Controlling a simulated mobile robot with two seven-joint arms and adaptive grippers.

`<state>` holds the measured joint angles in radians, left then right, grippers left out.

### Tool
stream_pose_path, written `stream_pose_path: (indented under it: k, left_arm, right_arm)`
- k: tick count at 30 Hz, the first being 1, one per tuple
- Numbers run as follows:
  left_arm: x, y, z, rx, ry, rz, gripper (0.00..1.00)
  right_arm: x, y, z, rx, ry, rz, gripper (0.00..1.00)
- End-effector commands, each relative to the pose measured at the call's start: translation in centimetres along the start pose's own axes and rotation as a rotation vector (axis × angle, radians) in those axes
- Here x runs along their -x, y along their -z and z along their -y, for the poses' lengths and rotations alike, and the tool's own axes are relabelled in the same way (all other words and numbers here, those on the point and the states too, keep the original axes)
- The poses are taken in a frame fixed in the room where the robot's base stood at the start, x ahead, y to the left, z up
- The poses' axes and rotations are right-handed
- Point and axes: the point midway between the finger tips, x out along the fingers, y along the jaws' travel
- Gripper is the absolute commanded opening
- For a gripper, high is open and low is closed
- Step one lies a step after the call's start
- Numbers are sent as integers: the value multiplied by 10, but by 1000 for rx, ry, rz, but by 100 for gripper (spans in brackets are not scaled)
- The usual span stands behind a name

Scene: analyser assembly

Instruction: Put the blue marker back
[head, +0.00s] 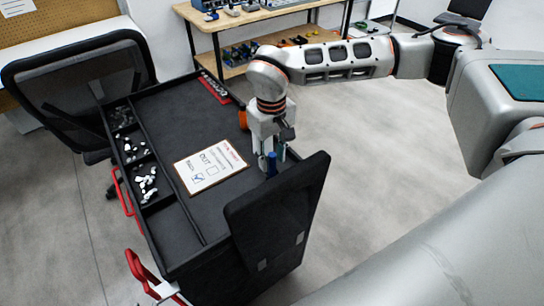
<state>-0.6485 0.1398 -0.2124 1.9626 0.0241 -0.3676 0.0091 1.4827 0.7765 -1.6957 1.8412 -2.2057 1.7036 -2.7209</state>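The blue marker (271,164) stands roughly upright at the right edge of the dark cart top, beside the clipboard. My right gripper (272,157) points down from above, with its fingers around or right beside the marker's upper part. The fingers are small and partly hidden, so I cannot tell whether they grip it. Whether the marker's lower end touches the cart is also unclear. The clipboard (210,168) holds a white sheet with printed words and two boxes, one with a blue tick. My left gripper is not in view.
The black cart (185,112) has side bins with grey and white small parts (145,180) on the left. A raised black panel (280,207) stands at its near right. A black chair (75,85) is at left, a wooden workbench (260,17) behind. Grey floor is open at right.

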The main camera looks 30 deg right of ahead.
Motion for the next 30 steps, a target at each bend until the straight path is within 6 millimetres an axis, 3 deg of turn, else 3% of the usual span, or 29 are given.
stream_pose_path:
  k: [18, 24, 30]
  left_arm:
    - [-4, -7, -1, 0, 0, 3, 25]
    - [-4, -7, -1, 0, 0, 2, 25]
    - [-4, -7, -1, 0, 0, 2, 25]
  right_arm:
    - [106, 1, 0, 0, 0, -4, 32]
    - [120, 0, 0, 0, 0, -2, 32]
    - [121, 0, 0, 0, 0, -1, 32]
